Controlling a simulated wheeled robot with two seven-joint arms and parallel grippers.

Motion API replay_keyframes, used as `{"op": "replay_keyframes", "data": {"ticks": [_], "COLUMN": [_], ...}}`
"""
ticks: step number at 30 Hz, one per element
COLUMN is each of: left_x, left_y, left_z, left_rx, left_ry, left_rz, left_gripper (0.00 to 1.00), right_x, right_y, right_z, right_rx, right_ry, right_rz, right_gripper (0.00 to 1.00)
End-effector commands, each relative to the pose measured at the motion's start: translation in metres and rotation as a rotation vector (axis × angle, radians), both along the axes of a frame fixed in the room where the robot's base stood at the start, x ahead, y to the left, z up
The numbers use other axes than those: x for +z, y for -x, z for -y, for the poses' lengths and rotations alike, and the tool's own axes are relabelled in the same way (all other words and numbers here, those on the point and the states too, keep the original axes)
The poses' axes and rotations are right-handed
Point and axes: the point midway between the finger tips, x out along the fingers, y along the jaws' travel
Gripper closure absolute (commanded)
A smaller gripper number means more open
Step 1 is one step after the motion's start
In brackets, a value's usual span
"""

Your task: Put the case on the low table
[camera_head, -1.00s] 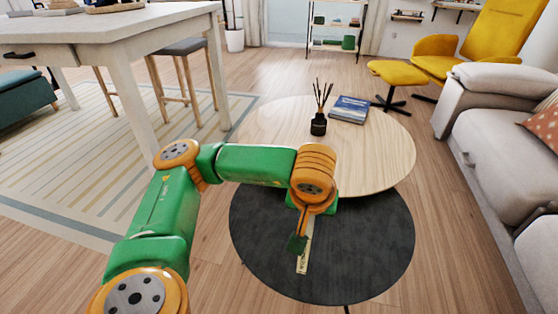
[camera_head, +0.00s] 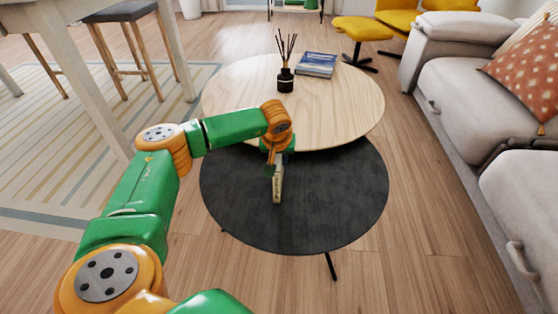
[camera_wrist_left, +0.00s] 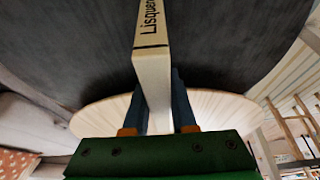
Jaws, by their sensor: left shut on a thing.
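The case (camera_head: 277,184) is a slim, pale cream block with dark lettering. My left gripper (camera_head: 274,158) is shut on its upper end and holds it over the dark round table (camera_head: 335,205). I cannot tell whether the case's lower end touches the dark top. In the left wrist view, the case (camera_wrist_left: 152,72) runs between the two blue fingers (camera_wrist_left: 158,98), its lettered end pointing away over the dark tabletop (camera_wrist_left: 240,35). A higher, pale wooden round table (camera_head: 235,100) partly overlaps the dark one. My right gripper is not in view.
A black reed diffuser (camera_head: 285,80) and a blue book (camera_head: 316,64) stand on the wooden table. A grey sofa (camera_head: 460,80) lies to the right. A white dining table leg (camera_head: 108,90) and a stool (camera_head: 125,40) are at left. The dark top is otherwise bare.

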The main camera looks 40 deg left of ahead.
Motion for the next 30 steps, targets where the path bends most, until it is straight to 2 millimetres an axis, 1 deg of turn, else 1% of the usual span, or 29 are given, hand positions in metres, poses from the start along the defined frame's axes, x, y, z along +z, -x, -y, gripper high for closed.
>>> {"op": "replay_keyframes", "data": {"ticks": [5,6,8,9,17,20,23,28,30], "left_x": [-0.002,-0.003,-0.002,-0.002,-0.002,0.003,0.019,0.058,0.074], "left_y": [0.0,0.0,0.0,0.0,0.0,0.0,0.005,0.018,0.023], "left_z": [0.0,0.0,0.0,0.0,0.0,0.0,0.003,0.011,0.014], "left_rx": [0.0,0.0,0.0,0.0,0.001,0.001,0.0,-0.002,0.0], "left_ry": [0.0,0.001,0.0,0.001,0.001,0.0,0.001,0.0,0.0], "left_rz": [0.0,-0.001,0.0,-0.001,-0.001,0.0,0.0,0.002,0.002], "left_gripper": [1.0,0.73,0.56,0.46,0.45,0.45,0.45,0.45,0.45], "right_x": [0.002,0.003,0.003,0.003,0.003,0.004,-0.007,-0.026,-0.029], "right_y": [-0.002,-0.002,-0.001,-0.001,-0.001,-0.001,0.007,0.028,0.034], "right_z": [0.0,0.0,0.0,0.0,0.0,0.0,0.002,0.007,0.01], "right_rx": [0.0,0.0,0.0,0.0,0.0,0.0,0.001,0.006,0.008], "right_ry": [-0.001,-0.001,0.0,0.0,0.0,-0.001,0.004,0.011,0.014], "right_rz": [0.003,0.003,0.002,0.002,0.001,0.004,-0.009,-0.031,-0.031], "right_gripper": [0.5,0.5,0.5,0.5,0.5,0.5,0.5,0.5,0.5]}}
